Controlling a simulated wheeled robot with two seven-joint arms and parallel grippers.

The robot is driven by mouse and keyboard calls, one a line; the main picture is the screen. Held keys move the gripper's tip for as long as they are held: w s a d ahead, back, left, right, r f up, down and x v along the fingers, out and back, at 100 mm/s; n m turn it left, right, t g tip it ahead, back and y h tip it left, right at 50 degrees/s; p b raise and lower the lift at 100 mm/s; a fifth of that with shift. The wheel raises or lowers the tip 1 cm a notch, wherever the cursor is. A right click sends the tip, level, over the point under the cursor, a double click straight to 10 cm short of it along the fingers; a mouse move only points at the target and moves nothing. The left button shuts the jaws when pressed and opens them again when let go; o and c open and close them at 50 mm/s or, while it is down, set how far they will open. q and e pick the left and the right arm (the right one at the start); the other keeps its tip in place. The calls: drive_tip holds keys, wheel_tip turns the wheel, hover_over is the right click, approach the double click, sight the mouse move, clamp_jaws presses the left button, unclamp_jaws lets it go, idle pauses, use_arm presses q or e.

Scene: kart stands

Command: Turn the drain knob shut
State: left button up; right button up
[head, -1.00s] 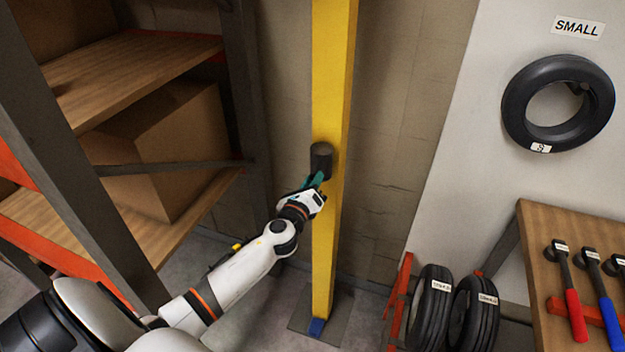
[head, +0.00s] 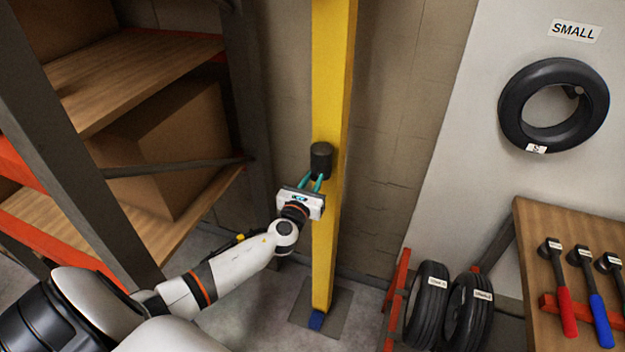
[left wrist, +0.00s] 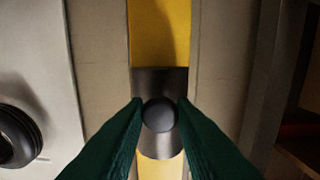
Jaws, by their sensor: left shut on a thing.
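A dark grey cylinder (head: 321,158) is mounted on the yellow post (head: 330,80). In the left wrist view a round dark knob (left wrist: 158,115) sits on the front of the cylinder (left wrist: 160,80). My left gripper (head: 313,180) is at the lower part of the cylinder. Its green fingers (left wrist: 159,114) are shut on the knob, one on each side. In the head view the knob itself is hidden by the cylinder and the fingers. My right gripper is not in view.
A shelf rack with a cardboard box (head: 165,155) stands on the left. Tyres (head: 428,303) stand low on the right, beside a wooden bench (head: 535,235) with several tools. A tyre (head: 515,100) hangs on the white wall panel under a SMALL sign (head: 575,30).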

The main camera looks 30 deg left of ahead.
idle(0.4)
use_arm(q)
drive_tip(key=o, duration=1)
drive_tip(key=b+v, duration=0.1)
drive_tip(key=v, duration=1.1)
drive_tip(key=shift+f+b, duration=0.1)
drive_tip(key=shift+b, duration=0.3)
